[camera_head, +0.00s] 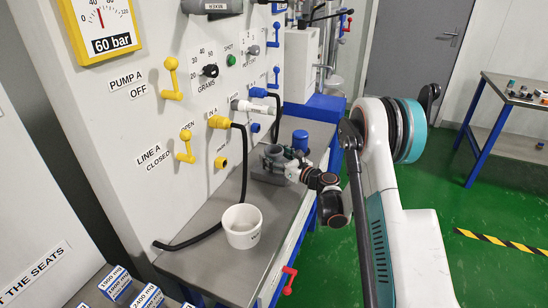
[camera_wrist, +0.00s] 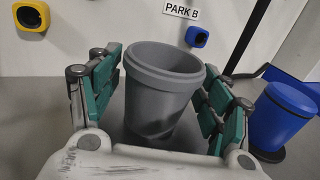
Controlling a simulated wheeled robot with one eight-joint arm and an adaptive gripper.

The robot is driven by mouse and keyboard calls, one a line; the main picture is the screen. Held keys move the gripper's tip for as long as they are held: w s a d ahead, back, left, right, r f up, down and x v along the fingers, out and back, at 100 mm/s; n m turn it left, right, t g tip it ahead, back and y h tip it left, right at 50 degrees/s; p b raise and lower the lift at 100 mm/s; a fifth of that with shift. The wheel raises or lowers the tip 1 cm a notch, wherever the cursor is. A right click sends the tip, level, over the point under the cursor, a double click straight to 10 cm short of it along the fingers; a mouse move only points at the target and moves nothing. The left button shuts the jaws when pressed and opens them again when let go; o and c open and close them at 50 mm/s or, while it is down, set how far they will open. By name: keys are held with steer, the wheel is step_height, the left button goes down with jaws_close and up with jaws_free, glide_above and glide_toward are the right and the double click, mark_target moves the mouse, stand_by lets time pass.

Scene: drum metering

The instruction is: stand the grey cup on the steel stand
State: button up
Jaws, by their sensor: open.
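The grey cup (camera_wrist: 160,85) stands upright and open-topped between the fingers of my gripper (camera_wrist: 161,72) in the wrist view. The green-padded fingers are spread on its left and right, and a gap shows on the left. In the head view my gripper (camera_head: 279,161) is low over the far part of the steel-topped bench (camera_head: 215,270), and the cup is hard to make out among the fingers.
A blue cylinder (camera_wrist: 284,115) stands close right of my gripper; it shows in the head view (camera_head: 300,139) too. A white tub (camera_head: 242,226) stands nearer on the bench. A black hose (camera_head: 205,235) hangs from the panel (camera_head: 140,100), whose yellow and blue ports are behind the cup.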

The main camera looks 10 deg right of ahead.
steer(key=p+v, duration=0.2)
steer(key=v, duration=0.8)
steer(key=shift+s+d, duration=0.15)
steer(key=shift+b+v, duration=0.35)
steer(key=shift+v, duration=0.45)
